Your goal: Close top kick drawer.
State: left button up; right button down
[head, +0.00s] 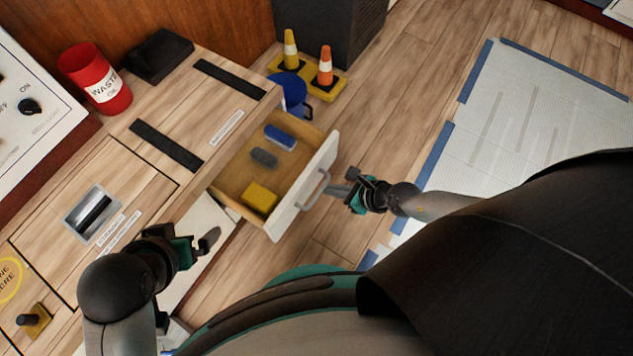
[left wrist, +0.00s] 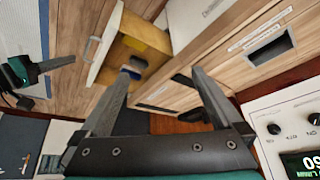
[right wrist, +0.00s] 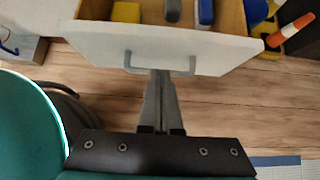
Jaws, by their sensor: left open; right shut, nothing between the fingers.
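The drawer (head: 300,200) is pulled out from the wooden cabinet, with a white front and a grey bar handle (head: 315,190). Inside lie a yellow block (head: 259,197), a grey object (head: 264,157) and a blue object (head: 280,137). My right gripper (head: 338,190) is shut and empty, just in front of the handle. In the right wrist view its fingertips (right wrist: 160,75) are at or just below the handle (right wrist: 160,68); I cannot tell if they touch. My left gripper (head: 212,241) is open and empty, left of the drawer near the cabinet front; its spread fingers show in the left wrist view (left wrist: 160,75).
A red waste can (head: 95,80) and a black box (head: 160,55) stand on the cabinet top. A blue bucket (head: 290,92) and two cones (head: 325,68) stand on the floor behind the drawer. A taped white mat (head: 540,110) lies at right. Wood floor before the drawer is clear.

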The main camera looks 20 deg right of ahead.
aim_at(307, 181)
jog(key=shift+w+a+f, duration=0.25)
jog(key=shift+w+a, duration=0.55)
jog(key=shift+w, duration=0.2)
jog(key=shift+w+a+f, duration=0.2)
jog(key=shift+w+a, duration=0.55)
jog(key=shift+w, duration=0.2)
